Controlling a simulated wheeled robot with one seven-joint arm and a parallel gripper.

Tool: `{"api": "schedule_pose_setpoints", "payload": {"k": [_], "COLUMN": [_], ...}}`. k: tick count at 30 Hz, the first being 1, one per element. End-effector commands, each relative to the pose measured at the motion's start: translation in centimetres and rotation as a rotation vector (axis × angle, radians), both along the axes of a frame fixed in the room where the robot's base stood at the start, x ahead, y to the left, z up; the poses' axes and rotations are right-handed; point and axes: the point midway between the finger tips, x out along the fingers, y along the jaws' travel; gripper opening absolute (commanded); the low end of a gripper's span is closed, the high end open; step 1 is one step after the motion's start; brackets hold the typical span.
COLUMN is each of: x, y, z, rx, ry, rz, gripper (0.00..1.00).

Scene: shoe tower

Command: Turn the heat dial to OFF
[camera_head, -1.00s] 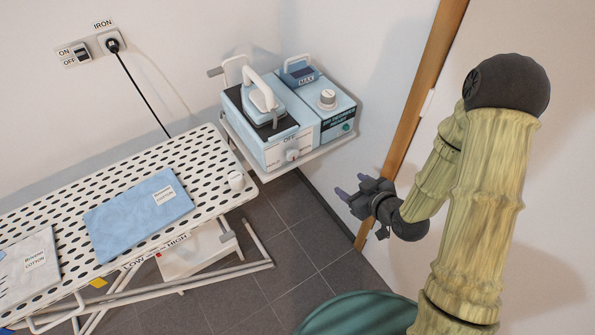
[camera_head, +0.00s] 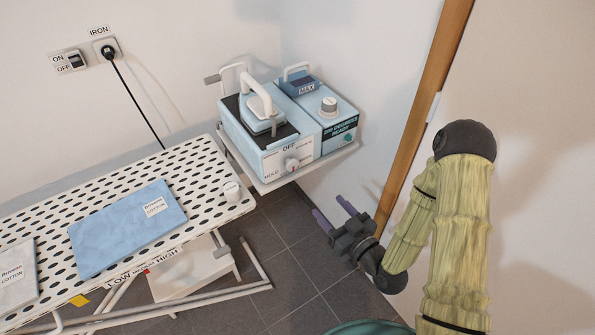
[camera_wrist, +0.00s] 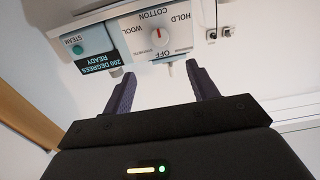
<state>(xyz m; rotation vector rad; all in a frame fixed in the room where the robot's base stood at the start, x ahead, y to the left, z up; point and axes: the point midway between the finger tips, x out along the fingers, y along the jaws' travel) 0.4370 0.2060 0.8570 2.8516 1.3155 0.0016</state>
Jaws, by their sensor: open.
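The heat dial (camera_head: 291,164) is a white knob on the front of the blue-and-white iron station (camera_head: 262,155), below an OFF label. In the wrist view the dial (camera_wrist: 158,38) appears upside down, among the labels OFF, WOOL, COTTON and HOLD. A small red mark shows on it, but I cannot tell which label it points at. My gripper (camera_head: 331,208) is open and empty, below and to the right of the station in the head view. In the wrist view the dial lies beyond and between the two fingertips (camera_wrist: 160,72), apart from them.
The station stands on a white shelf (camera_head: 262,187) beside the ironing board (camera_head: 150,165). A second white knob (camera_head: 328,104) and a green steam button (camera_head: 347,137) are on the unit's right part. A wooden door frame (camera_head: 425,95) stands near my arm. Open floor (camera_head: 290,235) lies below the shelf.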

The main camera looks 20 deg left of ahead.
Motion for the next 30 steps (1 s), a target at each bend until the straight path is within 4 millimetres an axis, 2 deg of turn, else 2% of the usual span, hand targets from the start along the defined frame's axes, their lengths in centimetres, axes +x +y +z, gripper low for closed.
{"api": "schedule_pose_setpoints", "payload": {"k": [4,30], "x": [1.4,3.0], "y": [1.7,3.5], "z": [-0.1,-0.4], "rx": [0.000,0.001], "ry": [-0.006,-0.002], "rz": [0.001,0.000], "gripper": [0.59,0.59]}}
